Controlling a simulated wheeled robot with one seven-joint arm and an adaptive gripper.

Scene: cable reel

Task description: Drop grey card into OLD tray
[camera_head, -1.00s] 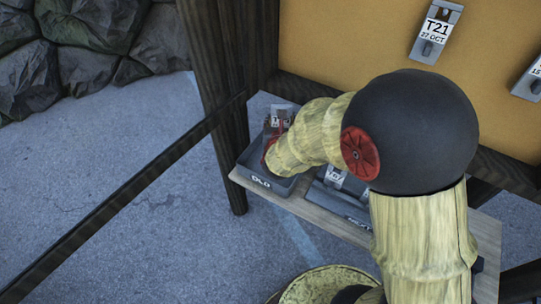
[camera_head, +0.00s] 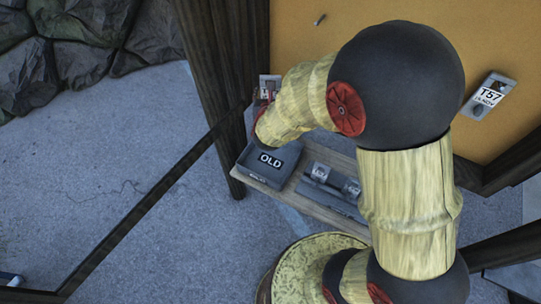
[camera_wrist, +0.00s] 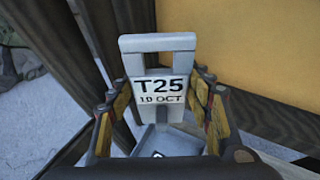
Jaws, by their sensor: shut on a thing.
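My gripper (camera_wrist: 160,108) is shut on a grey card (camera_wrist: 158,62) marked T25, 10 OCT. The card is upright between the two fingers in the wrist view. In the head view the card (camera_head: 268,86) shows small beyond the end of my arm, above the far edge of the OLD tray in the picture. The OLD tray (camera_head: 248,157) is a grey open tray at the left end of a shelf, with OLD written on its floor. No card shows on the visible part of its floor. My arm hides part of its far right side.
A second grey tray (camera_head: 330,196) with grey cards stands right of the OLD tray on the wooden shelf (camera_head: 305,204). A dark post (camera_head: 222,100) stands at left. A yellow board (camera_head: 290,40) behind holds a T57 card (camera_head: 491,92) and a bare peg (camera_head: 320,19).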

